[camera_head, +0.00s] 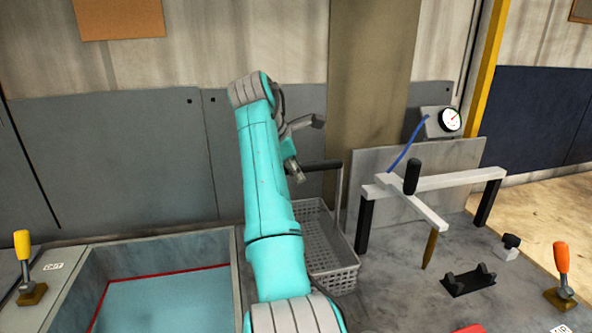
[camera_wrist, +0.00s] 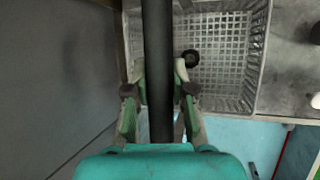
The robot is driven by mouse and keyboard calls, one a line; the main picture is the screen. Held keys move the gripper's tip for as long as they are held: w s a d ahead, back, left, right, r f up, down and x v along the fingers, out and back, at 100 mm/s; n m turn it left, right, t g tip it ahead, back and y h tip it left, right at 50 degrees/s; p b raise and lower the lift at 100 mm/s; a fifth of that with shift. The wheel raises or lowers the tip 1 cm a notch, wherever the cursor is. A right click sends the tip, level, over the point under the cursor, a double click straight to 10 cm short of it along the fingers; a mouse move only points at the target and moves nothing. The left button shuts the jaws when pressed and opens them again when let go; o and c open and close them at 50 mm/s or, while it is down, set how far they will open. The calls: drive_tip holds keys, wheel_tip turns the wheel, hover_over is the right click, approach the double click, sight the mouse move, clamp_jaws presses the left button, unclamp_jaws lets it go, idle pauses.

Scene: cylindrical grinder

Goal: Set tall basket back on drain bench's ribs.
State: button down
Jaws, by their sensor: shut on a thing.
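The tall basket (camera_head: 334,262) is a grey perforated box with a tall upright handle. It shows to the right of my arm in the head view, by the tank's right edge; my arm covers part of it. My gripper (camera_wrist: 160,78) is shut on the dark handle bar (camera_wrist: 157,30), which runs between its fingers in the wrist view. The basket's mesh floor (camera_wrist: 220,55) shows below the handle there. The basket looks level. I cannot tell whether its bottom touches the grey bench top (camera_head: 400,285). No ribs can be made out.
A tank (camera_head: 235,285) of blue liquid with a red line lies left of the basket. A white frame (camera_head: 440,184) on black posts, with a pointed rod, stands close right. An orange-handled lever (camera_head: 561,265) and a yellow-handled lever (camera_head: 22,250) stand at the sides. A gauge (camera_head: 449,120) is behind.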

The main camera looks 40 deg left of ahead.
drive_tip(key=shift+f, duration=0.4)
drive_tip(key=c, duration=0.9)
unclamp_jaws()
drive_tip(key=shift+f, duration=0.15)
